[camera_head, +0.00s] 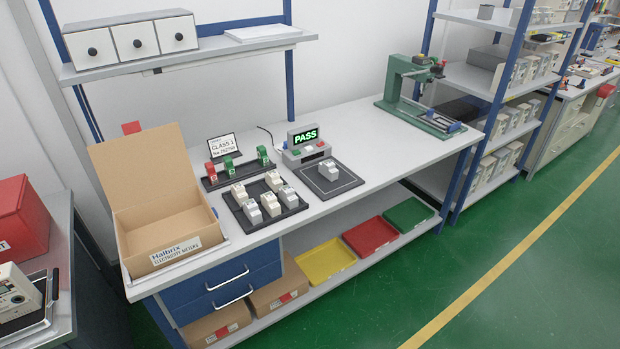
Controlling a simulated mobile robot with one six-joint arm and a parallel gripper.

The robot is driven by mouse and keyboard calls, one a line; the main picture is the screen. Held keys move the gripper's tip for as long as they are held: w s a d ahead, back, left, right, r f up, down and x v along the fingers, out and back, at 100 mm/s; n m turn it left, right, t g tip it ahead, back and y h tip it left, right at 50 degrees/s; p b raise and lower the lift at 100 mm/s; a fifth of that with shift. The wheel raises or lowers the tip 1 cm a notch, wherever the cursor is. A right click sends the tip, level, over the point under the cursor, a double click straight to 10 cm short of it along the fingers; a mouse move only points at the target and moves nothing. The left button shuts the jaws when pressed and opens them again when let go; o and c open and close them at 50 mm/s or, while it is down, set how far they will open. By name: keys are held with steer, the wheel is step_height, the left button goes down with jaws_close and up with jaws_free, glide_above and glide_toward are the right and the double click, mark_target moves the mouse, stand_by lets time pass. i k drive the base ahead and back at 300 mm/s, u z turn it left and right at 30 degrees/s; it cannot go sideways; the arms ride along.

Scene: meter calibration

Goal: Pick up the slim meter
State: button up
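Several small pale meters stand in a black tray (290,212) on the bench; one is the meter at its left (239,193), another the meter at its front (252,211). One more meter (329,170) stands alone on a dark square pad (345,183) to the right of the tray. They are too small here to tell which is the slim meter. My gripper is not in view.
Behind the pad, a grey tester (307,154) has a screen (305,135) reading PASS. Red and green pieces stand on a dark rack (240,174) behind the tray. An open cardboard box (170,233) sits at left, a green machine (405,85) at right. Bench between pad and machine is clear.

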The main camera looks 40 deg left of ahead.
mark_target(327, 168)
steer(key=z, duration=0.1)
steer(key=k, duration=1)
steer(key=u, duration=2.2)
steer(key=i, duration=1)
steer(key=u, duration=0.05)
